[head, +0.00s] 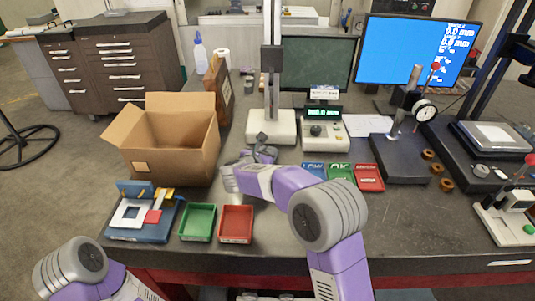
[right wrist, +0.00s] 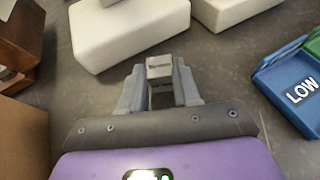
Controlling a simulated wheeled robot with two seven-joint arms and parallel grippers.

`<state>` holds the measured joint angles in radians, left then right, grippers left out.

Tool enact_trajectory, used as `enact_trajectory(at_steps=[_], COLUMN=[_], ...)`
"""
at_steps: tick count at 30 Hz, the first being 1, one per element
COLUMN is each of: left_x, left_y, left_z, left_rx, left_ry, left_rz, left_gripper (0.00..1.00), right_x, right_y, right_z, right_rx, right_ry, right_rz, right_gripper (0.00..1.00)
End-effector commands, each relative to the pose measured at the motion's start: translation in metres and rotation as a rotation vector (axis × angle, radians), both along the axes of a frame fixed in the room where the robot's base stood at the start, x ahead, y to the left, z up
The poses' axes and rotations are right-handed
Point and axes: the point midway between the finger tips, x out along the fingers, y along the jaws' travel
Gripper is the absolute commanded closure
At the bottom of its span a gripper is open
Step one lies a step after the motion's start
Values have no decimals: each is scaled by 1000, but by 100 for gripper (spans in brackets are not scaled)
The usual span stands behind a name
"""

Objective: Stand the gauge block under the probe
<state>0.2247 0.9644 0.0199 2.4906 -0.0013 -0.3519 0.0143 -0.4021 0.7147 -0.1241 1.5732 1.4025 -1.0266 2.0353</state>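The probe stand has a tall column with a grey carriage (head: 271,58) above a white base (head: 270,127) in the head view. The white base also shows at the top of the right wrist view (right wrist: 130,32). My right gripper (head: 264,148) is just in front of that base. In the right wrist view its fingers (right wrist: 159,82) close on the sides of a small grey metal block, the gauge block (right wrist: 159,66), held at the fingertips short of the base. The probe tip is too small to make out. My left gripper is outside the views; only my left arm shows.
A display box (head: 323,130) stands right of the base. Blue LOW (head: 313,170), green OK (head: 340,171) and red (head: 369,177) trays lie right of my gripper. An open cardboard box (head: 172,155) is left. A dial gauge stand (head: 400,158) is further right.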

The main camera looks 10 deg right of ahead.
Motion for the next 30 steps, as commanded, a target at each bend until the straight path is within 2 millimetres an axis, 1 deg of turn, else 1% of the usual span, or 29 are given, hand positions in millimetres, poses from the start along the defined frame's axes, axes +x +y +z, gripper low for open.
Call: enact_trajectory(at_steps=[1, 4, 5, 13, 17, 20, 27, 30], left_x=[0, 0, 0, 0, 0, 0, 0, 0], left_y=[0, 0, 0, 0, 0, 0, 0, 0], left_z=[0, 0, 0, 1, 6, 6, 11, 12], left_rx=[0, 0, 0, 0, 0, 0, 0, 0], left_ry=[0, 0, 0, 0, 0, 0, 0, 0], left_rz=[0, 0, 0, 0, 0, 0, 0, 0], left_gripper=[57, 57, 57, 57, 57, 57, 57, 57], right_x=[0, 0, 0, 0, -1, -14, -53, -67], right_y=[0, 0, 0, 0, 2, 13, 43, 54], right_z=[0, 0, 0, 1, 6, 12, 32, 39], right_rx=[1, 1, 1, 1, 1, 1, 1, 2], right_ry=[1, 1, 1, 1, 1, -1, 0, 0], right_rz=[0, 0, 0, 0, 1, 4, 4, 3], right_gripper=[61, 46, 43, 43, 43, 43, 43, 43])
